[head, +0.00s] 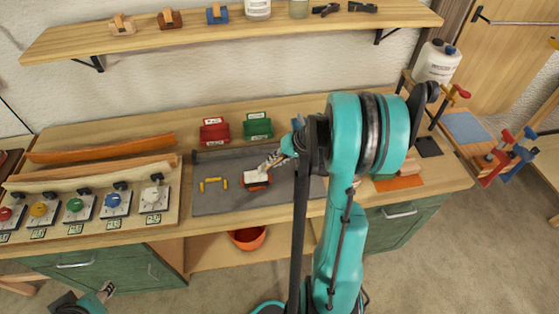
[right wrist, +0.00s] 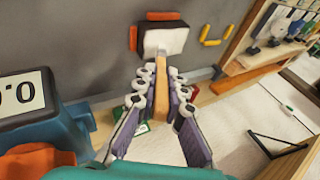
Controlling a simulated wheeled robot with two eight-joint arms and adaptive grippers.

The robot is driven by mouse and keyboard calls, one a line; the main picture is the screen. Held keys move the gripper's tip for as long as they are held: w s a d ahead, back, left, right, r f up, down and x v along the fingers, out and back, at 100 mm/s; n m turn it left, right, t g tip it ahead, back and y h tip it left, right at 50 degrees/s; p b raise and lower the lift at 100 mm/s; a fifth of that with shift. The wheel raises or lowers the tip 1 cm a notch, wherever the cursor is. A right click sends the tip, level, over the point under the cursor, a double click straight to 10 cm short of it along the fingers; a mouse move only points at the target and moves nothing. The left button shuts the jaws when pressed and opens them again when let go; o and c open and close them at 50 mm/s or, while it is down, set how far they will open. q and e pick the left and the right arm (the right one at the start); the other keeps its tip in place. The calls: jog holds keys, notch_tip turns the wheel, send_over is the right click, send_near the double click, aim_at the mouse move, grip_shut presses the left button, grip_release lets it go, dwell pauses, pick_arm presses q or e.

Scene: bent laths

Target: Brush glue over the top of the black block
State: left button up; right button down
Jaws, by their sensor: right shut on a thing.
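The black block (right wrist: 147,31) sits on the grey mat (right wrist: 95,60), with orange-red pieces at its edges. A white patch (right wrist: 172,41) covers much of its top; in the head view the block (head: 257,186) also looks mostly white above. My right gripper (right wrist: 160,84) is shut on the wooden handle of a brush (right wrist: 161,100), whose pale end meets the white patch. I cannot separate bristles from glue there. In the head view the right gripper (head: 284,155) is just above and right of the block. My left gripper (head: 105,291) is low at the left edge, its jaws unclear.
A yellow handle-shaped piece (head: 213,184) lies left of the block. Red (head: 214,131) and green (head: 258,126) bins stand behind the mat. Bent laths (head: 100,150) and a board of coloured knobs (head: 150,219) are at left. An orange bucket (head: 248,238) is below the bench.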

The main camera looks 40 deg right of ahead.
jog(key=shift+w+a+b, duration=0.1)
jog(key=shift+w+a, duration=0.35)
jog(key=shift+a, duration=0.3)
jog(key=shift+w+a+b, duration=0.1)
jog(key=shift+w+a, duration=0.4)
jog(key=shift+a, duration=0.25)
jog(key=shift+w+a+b, duration=0.1)
jog(key=shift+w+a, duration=0.35)
jog(key=shift+a, duration=0.3)
jog(key=s+d+b, duration=0.1)
jog(key=s+d, duration=0.3)
jog(key=d, duration=0.2)
jog(key=shift+d, duration=0.35)
jog(key=shift+r, duration=0.1)
jog(key=shift+r+p, duration=2.2)
jog(key=shift+r, duration=0.75)
jog(key=shift+r+p, duration=1.1)
jog(key=shift+r, duration=0.45)
jog(key=shift+f, duration=0.1)
